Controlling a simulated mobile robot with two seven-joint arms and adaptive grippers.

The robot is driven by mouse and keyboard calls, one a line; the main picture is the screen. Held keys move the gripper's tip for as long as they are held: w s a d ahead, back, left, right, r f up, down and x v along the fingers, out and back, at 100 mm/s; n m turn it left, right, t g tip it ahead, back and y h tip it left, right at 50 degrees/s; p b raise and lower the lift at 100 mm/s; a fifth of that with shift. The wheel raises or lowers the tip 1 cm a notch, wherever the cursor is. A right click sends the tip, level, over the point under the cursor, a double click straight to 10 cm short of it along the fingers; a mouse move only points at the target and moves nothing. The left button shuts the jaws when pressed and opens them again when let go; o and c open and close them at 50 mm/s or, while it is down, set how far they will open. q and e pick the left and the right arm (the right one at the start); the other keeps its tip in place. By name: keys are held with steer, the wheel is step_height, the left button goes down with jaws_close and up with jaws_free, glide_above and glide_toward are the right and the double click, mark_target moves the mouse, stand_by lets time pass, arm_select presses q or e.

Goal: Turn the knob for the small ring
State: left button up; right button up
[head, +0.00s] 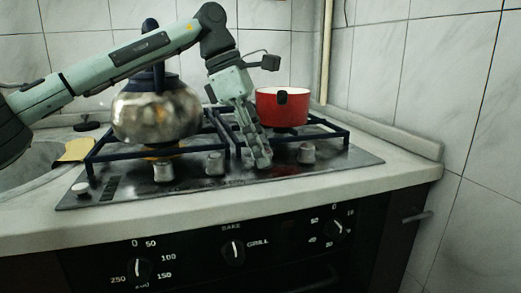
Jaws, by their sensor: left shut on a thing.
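A black hob (130,193) is set in the pale counter, with a row of grey knobs along its front edge. Two knobs, the left one (163,171) and the middle one (214,164), stand left of my left gripper (262,161), and one knob (307,153) stands right of it. My left gripper points down at the row and is shut on a knob, which its fingers mostly hide. Which ring that knob serves cannot be told. My right gripper is not in view.
A steel kettle (157,110) stands on the left burner grate, behind my arm. A red pot (282,107) stands on the right grate, close behind my gripper. A yellow cloth or sponge (76,150) lies by the sink (25,172). Oven dials (233,251) are below the counter.

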arm_select(q)
steer(key=shift+n, duration=0.3)
steer(key=o, duration=1.2)
steer(key=shift+c, duration=0.2)
steer(key=v, duration=1.2)
steer(key=shift+s, duration=0.15)
